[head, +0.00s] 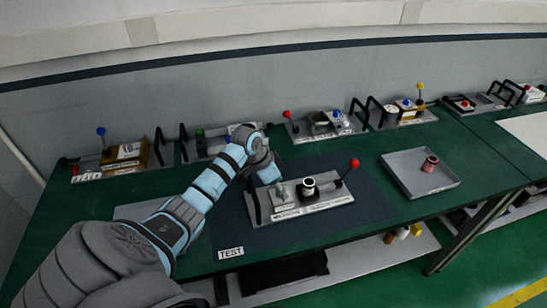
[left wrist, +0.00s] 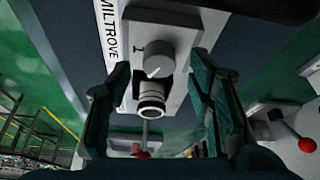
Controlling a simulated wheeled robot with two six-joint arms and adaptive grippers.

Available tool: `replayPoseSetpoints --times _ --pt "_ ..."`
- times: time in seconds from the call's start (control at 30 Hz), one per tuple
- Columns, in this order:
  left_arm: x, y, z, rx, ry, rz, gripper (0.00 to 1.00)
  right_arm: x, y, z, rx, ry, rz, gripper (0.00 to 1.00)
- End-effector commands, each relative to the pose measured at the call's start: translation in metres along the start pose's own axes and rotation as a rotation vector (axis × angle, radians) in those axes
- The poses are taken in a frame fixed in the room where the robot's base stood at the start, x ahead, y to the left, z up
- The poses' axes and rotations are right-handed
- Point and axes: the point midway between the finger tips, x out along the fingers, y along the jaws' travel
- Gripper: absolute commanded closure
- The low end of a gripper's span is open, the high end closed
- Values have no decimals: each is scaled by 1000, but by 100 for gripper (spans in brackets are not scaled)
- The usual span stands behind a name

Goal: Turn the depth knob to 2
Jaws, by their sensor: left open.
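The depth knob (left wrist: 159,58) is a round grey knob with a pale pointer line on a light panel in the left wrist view. A black "1" mark shows beside it on the panel. My left gripper (left wrist: 163,108) is open, its two teal fingers spread on either side of the knob in that view; I cannot tell whether either touches it. In the head view my left gripper (head: 270,178) reaches down over the left part of the generator (head: 318,204) on the dark mat. The knob is hard to make out there. My right gripper is not in view.
A black and white cylinder (head: 308,187) stands on the generator beside the gripper, with a red-ball lever (head: 353,164) at its right end. A grey tray (head: 420,183) holds a reddish cup. Other devices line the back of the green table. The mat's right part is clear.

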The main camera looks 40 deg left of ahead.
Motion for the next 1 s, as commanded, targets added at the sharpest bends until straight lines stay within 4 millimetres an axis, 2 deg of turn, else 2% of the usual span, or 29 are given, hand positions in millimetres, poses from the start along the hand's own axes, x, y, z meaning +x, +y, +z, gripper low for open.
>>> replayPoseSetpoints --times 0.2,0.3,0.4,0.53,1.0 --pt "-59 -2 0 5 -1 -6 52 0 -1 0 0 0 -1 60" --pt "-84 -1 0 4 -2 -5 52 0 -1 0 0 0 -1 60" --pt "-99 -1 0 2 -2 -2 52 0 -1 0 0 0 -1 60" --pt "-105 0 0 2 -2 -1 52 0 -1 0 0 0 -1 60" --pt "-105 0 0 2 -2 0 52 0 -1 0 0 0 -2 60"
